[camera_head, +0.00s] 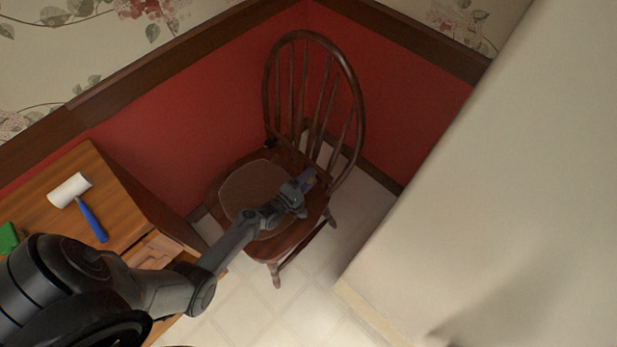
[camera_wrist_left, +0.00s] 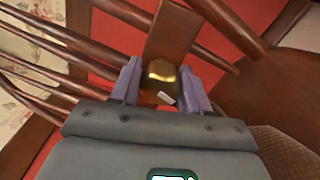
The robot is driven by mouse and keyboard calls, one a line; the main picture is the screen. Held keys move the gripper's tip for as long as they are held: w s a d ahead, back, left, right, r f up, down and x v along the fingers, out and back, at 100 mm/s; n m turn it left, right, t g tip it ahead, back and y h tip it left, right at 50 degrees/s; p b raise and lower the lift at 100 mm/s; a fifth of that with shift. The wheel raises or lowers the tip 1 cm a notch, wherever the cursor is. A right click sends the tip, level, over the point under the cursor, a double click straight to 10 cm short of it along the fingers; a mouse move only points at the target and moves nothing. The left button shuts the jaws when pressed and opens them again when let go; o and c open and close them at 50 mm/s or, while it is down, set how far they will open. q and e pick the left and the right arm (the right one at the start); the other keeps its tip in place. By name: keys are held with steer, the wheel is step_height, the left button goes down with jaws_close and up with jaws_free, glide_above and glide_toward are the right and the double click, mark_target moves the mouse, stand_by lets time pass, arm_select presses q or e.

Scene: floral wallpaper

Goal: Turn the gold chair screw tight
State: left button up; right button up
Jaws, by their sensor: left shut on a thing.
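The dark wooden chair (camera_head: 355,95) with a spindle back stands in the corner, a lighter pad (camera_head: 240,190) on its seat. My left gripper (camera_head: 308,180) reaches over the seat to the base of the chair back. In the left wrist view, the gold chair screw (camera_wrist_left: 161,72) sits between the two purple fingers of my left gripper (camera_wrist_left: 166,88), which is shut on it. The screw is by a flat wooden piece (camera_wrist_left: 172,35) of the chair. In the head view the screw is hidden by the gripper. My right gripper is not in view.
A wooden cabinet (camera_head: 120,205) at the left carries a white roller with a blue handle (camera_head: 92,218) and a green object (camera_head: 8,238). Red wall panels stand close behind the chair. A large pale surface (camera_head: 500,200) fills the right side. Tiled floor (camera_head: 300,300) shows in front.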

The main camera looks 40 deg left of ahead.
arm_select(q)
steer(key=m, duration=0.3)
steer(key=shift+m, duration=0.4)
steer(key=m, duration=0.3)
steer(key=shift+m, duration=0.3)
steer(key=m, duration=0.5)
steer(key=shift+f+m, duration=0.15)
steer(key=shift+m, duration=0.75)
steer(key=shift+a+f, duration=0.1)
steer(key=shift+f, duration=0.05)
steer(key=o, duration=1)
